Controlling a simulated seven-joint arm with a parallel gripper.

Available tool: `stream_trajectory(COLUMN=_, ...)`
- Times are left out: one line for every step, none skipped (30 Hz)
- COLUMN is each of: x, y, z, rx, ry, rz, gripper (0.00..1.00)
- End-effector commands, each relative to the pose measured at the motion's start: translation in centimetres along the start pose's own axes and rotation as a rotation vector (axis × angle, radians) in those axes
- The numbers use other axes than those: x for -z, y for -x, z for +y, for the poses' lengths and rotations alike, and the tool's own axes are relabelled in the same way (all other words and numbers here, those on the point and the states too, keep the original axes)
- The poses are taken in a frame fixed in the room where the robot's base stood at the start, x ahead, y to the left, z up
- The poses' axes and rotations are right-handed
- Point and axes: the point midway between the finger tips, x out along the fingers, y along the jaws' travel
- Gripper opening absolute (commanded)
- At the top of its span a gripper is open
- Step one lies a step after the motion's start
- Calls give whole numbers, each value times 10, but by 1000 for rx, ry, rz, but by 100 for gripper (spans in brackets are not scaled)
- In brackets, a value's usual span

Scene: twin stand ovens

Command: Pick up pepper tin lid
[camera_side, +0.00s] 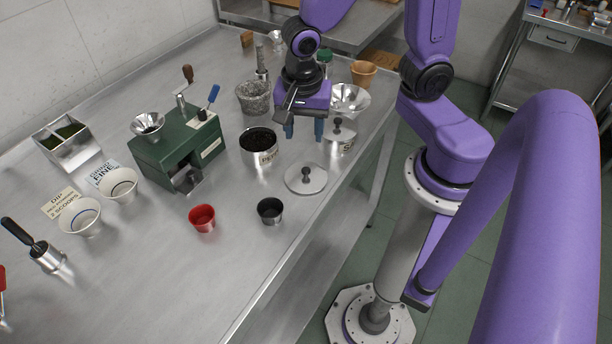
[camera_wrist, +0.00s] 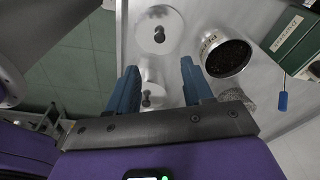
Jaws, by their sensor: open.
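The pepper tin lid (camera_side: 306,180) is a round silver disc with a dark knob, lying flat on the steel table. In the wrist view the lid (camera_wrist: 160,42) is ahead of the fingertips, near the top. The open pepper tin (camera_side: 259,158), labelled and full of dark grains, stands behind and left of the lid; it also shows in the wrist view (camera_wrist: 209,45). My gripper (camera_side: 304,131) is open and empty, pointing down above the table, behind the lid and apart from it. Its two blue fingers show in the wrist view (camera_wrist: 159,68).
A second lidded tin (camera_side: 340,145) stands close right of my gripper, and shows between the fingers in the wrist view (camera_wrist: 149,92). A stone mortar (camera_side: 253,100), a green grinder (camera_side: 180,150), a red cup (camera_side: 202,220) and a dark cup (camera_side: 270,211) stand around. The table edge is right of the lid.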

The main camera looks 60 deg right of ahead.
Motion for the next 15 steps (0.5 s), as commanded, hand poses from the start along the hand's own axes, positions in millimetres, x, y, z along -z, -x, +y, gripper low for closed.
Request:
stream_trajectory(x=1, y=-8, z=1, rx=-6, ry=0, rz=3, gripper=51)
stream_trajectory(x=1, y=-12, z=1, rx=-5, ry=1, rz=3, gripper=51)
stream_trajectory(x=1, y=-18, z=1, rx=-6, ry=2, rz=4, gripper=51)
stream_trajectory(x=1, y=-22, z=1, rx=-5, ry=2, rz=3, gripper=51)
stream_trajectory(x=1, y=-26, z=2, rx=-6, ry=2, rz=3, gripper=51)
stream_trajectory(x=1, y=-31, z=2, rx=-6, ry=1, rz=3, gripper=51)
stream_trajectory(x=1, y=-35, z=1, rx=-5, ry=1, rz=3, gripper=51)
stream_trajectory(x=1, y=-39, z=1, rx=-5, ry=2, rz=4, gripper=51)
stream_trajectory(x=1, y=-44, z=1, rx=-4, ry=3, rz=3, gripper=51)
stream_trajectory(x=1, y=-48, z=1, rx=-6, ry=2, rz=3, gripper=51)
stream_trajectory(x=1, y=-51, z=1, rx=-5, ry=1, rz=2, gripper=51)
stream_trajectory(x=1, y=-56, z=1, rx=-5, ry=2, rz=2, gripper=51)
stream_trajectory(x=1, y=-59, z=1, rx=-3, ry=2, rz=2, gripper=51)
stream_trajectory(x=1, y=-62, z=1, rx=-4, ry=2, rz=3, gripper=51)
stream_trajectory(x=1, y=-65, z=1, rx=-2, ry=2, rz=2, gripper=51)
